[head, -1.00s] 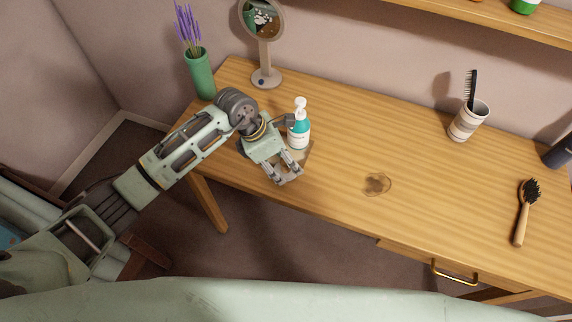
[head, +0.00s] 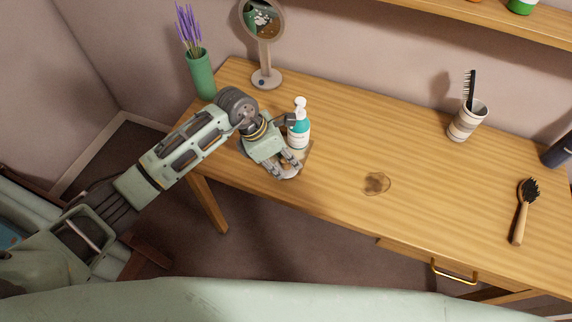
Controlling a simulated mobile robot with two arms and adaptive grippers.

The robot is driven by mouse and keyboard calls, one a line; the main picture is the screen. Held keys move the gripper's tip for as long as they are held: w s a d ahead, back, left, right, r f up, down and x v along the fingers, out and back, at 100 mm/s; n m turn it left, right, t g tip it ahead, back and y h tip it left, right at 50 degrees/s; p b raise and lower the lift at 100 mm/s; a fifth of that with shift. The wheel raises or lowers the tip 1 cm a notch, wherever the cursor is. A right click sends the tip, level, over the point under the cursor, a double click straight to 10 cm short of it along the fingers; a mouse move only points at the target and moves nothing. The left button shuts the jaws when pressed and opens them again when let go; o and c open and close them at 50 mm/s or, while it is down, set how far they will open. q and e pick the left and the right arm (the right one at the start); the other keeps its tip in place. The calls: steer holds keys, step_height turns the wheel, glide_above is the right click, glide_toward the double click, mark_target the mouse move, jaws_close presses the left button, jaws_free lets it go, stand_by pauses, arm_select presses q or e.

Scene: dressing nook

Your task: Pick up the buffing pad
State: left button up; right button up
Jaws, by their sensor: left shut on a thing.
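My left gripper (head: 287,169) reaches in from the left to the front left part of the desk, just in front of the pump bottle. Its fingers are closed on a small pale thing, which I take to be the buffing pad (head: 291,174). Only a little of the pad shows, as the fingers and hand cover most of it. It is low over the desk; I cannot tell whether it still touches the surface. My right gripper is out of view.
A teal pump bottle (head: 299,133) stands close behind the gripper. A round mirror (head: 266,78) and a green vase (head: 202,75) stand at the back left. A cup (head: 468,122) and hairbrush (head: 523,215) are at right.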

arm_select(q)
steer(key=shift+a+f, duration=0.3)
steer(key=shift+f, duration=0.1)
steer(key=shift+w+r, duration=0.1)
steer(key=shift+r, duration=0.3)
jaws_close()
steer(key=r, duration=0.1)
steer(key=r+b, duration=0.1)
steer(key=shift+w+r, duration=0.25)
steer(key=shift+r, duration=0.05)
steer(key=s+d+r+b, duration=0.1)
steer(key=s+d+r, duration=0.1)
steer(key=d+r, duration=0.2)
steer(key=s+d+r+b, duration=0.1)
steer(key=s+d+r, duration=0.2)
steer(key=d, duration=0.3)
steer(key=shift+s+d+r, duration=0.3)
steer(key=shift+d+r, duration=0.1)
steer(key=shift+r, duration=0.05)
steer(key=shift+o, duration=2.1)
jaws_free()
jaws_close()
